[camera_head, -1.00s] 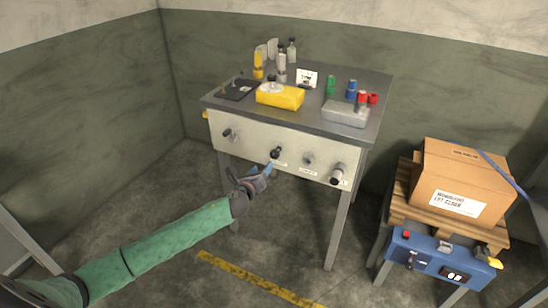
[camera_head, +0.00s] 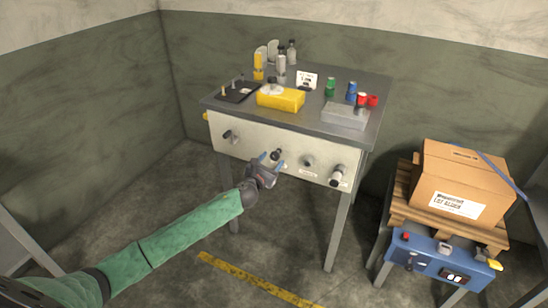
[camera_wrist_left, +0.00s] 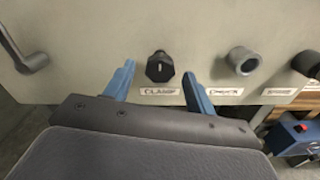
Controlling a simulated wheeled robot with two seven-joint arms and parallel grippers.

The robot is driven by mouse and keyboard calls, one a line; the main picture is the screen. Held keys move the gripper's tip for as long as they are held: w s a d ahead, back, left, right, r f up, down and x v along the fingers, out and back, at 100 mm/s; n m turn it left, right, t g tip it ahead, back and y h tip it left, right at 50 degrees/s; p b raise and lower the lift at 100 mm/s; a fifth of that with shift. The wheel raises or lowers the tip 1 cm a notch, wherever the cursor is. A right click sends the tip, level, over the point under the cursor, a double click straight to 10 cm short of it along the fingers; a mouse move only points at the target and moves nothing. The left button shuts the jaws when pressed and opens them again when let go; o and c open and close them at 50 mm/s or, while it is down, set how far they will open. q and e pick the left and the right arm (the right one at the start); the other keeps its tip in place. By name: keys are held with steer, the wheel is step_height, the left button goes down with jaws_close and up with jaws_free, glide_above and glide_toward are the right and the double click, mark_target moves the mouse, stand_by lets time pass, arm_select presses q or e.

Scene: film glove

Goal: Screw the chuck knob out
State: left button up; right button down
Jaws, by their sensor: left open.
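The front panel (camera_head: 240,140) of the bench carries a row of controls. A black faceted knob (camera_head: 276,155) sits left of the panel's middle; in the wrist view this black knob (camera_wrist_left: 160,67) has a label reading CLAMP below it. My right gripper is not in view.
A crank handle (camera_head: 230,136) is at the panel's left, a dark-and-light knob (camera_head: 338,175) at its right. The bench top holds a yellow box (camera_head: 280,97), a grey case (camera_head: 345,115) and bottles. A carton (camera_head: 462,185) and a blue control box (camera_head: 440,262) stand right.

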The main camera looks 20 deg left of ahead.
arm_select(q)
steer(key=shift+w, duration=1.3)
steer(key=shift+c, duration=0.2)
steer(key=shift+d, duration=0.1)
steer(key=c, duration=0.9)
steer(key=shift+n, duration=0.3)
